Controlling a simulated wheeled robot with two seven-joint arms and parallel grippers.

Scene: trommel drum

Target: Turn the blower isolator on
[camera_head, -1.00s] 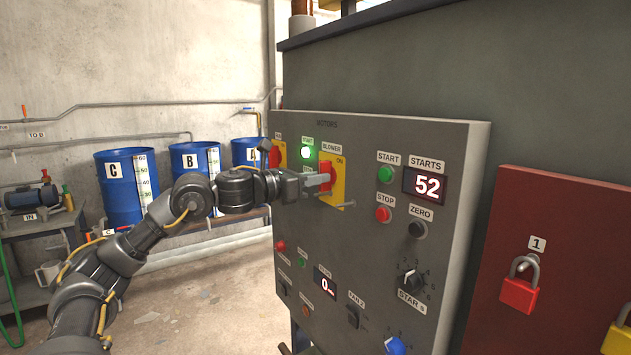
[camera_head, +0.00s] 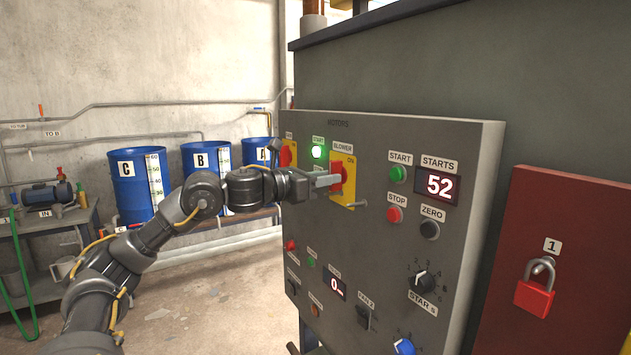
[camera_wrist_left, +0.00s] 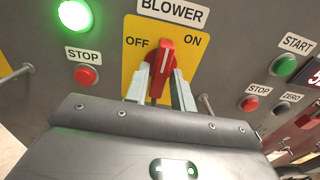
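The blower isolator is a red handle (camera_head: 337,180) on a yellow plate (camera_head: 350,197), on the grey control panel under the BLOWER label. In the left wrist view, the red handle (camera_wrist_left: 165,62) points up between the OFF and ON marks. My left gripper (camera_head: 326,181) is at the handle, with its arm coming in from the left. The fingers partly hide the handle's base. My right gripper is not in view.
A lit green START button (camera_head: 317,152) and a red STOP button (camera_wrist_left: 86,75) sit left of the isolator. Metal pegs (camera_wrist_left: 207,104) stick out nearby. Another yellow-plated isolator (camera_head: 287,153) is at the panel's left edge. A red padlock (camera_head: 535,298) hangs at the right.

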